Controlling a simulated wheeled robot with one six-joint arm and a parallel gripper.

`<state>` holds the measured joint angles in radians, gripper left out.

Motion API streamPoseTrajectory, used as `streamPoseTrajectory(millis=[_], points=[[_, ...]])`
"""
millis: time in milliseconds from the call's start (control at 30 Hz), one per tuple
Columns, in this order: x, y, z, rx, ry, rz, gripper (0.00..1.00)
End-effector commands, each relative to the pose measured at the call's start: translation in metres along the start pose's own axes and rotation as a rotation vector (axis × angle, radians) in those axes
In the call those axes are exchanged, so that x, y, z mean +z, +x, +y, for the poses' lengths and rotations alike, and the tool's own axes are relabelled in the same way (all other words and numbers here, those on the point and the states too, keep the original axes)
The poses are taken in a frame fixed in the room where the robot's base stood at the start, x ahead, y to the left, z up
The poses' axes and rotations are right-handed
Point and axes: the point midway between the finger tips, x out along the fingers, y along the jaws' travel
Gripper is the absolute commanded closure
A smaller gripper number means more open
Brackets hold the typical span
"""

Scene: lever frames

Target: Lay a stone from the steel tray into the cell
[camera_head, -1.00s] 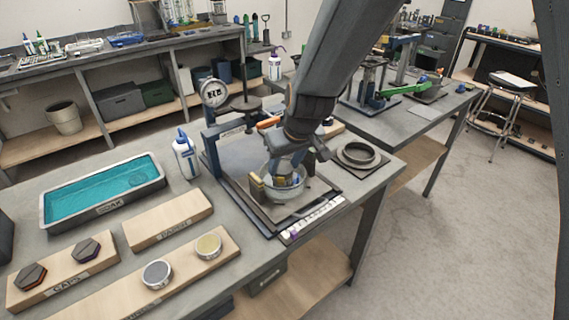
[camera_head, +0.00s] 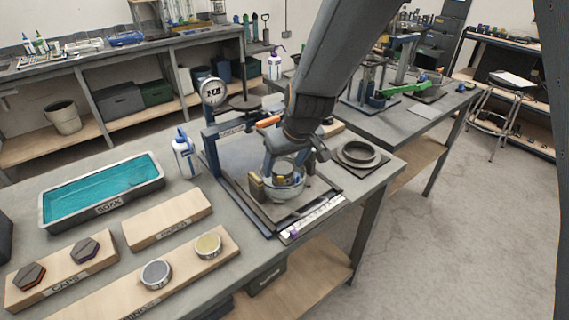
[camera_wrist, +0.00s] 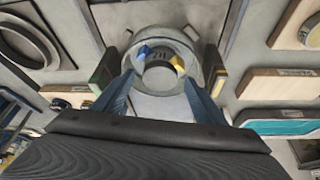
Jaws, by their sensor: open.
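The cell (camera_head: 283,196) is a clear round cup on the dark plate of the press frame. It also shows in the wrist view (camera_wrist: 158,103). A grey round piece (camera_wrist: 160,78) sits inside it, with blue and yellow marks at its rim; I cannot tell for sure that it is a stone. My gripper (camera_head: 284,182) is open over the cell, its fingers spread to either side of the grey piece in the wrist view (camera_wrist: 160,80). The steel tray (camera_head: 108,208), labelled SOAK, holds teal liquid at the left. A stone in the liquid is not clear.
A caps board (camera_head: 60,272) with two hexagonal caps and a board with two round tins (camera_head: 195,268) lie at front left. An empty wooden board (camera_head: 170,218) and a squeeze bottle (camera_head: 185,158) stand near the press. A dark ring (camera_head: 358,153) lies at right.

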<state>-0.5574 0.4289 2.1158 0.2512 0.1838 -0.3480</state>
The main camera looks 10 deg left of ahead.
Motion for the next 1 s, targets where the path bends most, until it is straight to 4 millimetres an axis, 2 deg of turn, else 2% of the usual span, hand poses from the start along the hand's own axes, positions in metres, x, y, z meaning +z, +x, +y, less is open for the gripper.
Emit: streamPoseTrajectory(millis=[167,500,767,867,967,1000], points=[[0.0,-0.009,0.0,-0.001,0.001,0.001,0.35],[-0.001,-0.056,0.0,0.001,0.0,0.003,0.35],[0.0,-0.076,0.0,0.0,0.001,0.001,0.35],[0.011,-0.08,0.013,0.011,0.029,-0.013,0.35],[0.041,-0.085,0.045,0.037,0.103,-0.05,0.35],[0.059,-0.088,0.061,0.05,0.145,-0.07,0.35]])
